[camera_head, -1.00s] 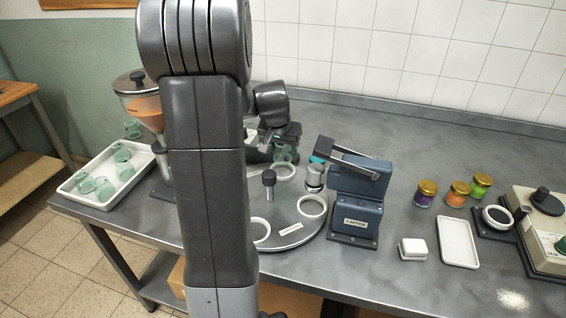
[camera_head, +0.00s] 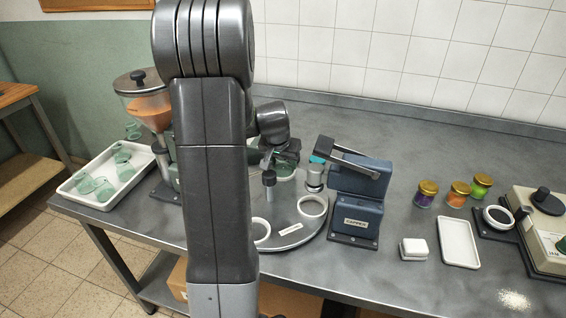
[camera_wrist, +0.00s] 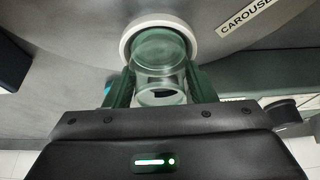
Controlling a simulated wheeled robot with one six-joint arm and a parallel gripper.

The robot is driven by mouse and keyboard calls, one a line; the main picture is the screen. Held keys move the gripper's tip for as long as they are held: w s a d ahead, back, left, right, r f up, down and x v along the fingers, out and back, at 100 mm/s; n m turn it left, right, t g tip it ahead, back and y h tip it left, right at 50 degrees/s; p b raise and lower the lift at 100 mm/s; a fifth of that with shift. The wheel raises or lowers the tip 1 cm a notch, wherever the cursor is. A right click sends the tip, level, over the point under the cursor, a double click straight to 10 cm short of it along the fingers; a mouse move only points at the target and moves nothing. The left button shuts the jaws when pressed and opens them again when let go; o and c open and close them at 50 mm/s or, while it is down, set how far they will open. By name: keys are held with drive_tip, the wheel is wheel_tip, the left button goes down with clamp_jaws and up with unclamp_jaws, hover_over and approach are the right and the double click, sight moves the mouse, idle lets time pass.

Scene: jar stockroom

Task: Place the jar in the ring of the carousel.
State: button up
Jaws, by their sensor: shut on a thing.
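A clear greenish glass jar (camera_wrist: 158,62) is held upright between the two green fingers of my gripper (camera_wrist: 160,86) in the wrist view. A white ring (camera_wrist: 133,33) of the carousel curves around the jar's far end. I cannot tell whether the jar's base is inside the ring or just above it. In the head view, the round grey carousel (camera_head: 283,208) stands on the bench with several white rings. My gripper (camera_head: 287,152) is over its back ring, partly behind my arm, and it hides most of the jar and that ring.
The blue capper (camera_head: 358,205) stands at the carousel's right edge. A hopper (camera_head: 143,100) and a white tray (camera_head: 70,190) of green glass jars are at the left.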

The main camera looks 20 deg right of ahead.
drive_tip(key=shift+s+a+f, duration=0.1)
drive_tip(key=shift+s+f, duration=0.1)
drive_tip(key=shift+f, duration=0.35)
drive_tip(key=o, duration=0.9)
drive_tip(key=shift+s+f, duration=0.1)
drive_tip(key=shift+s, duration=0.05)
drive_tip(key=shift+o, duration=0.5)
drive_tip(key=shift+r+p, duration=0.6)
drive_tip(key=shift+r, duration=0.25)
drive_tip(key=v, duration=1.1)
drive_tip(key=shift+w+r, duration=0.25)
drive_tip(key=shift+r, duration=0.15)
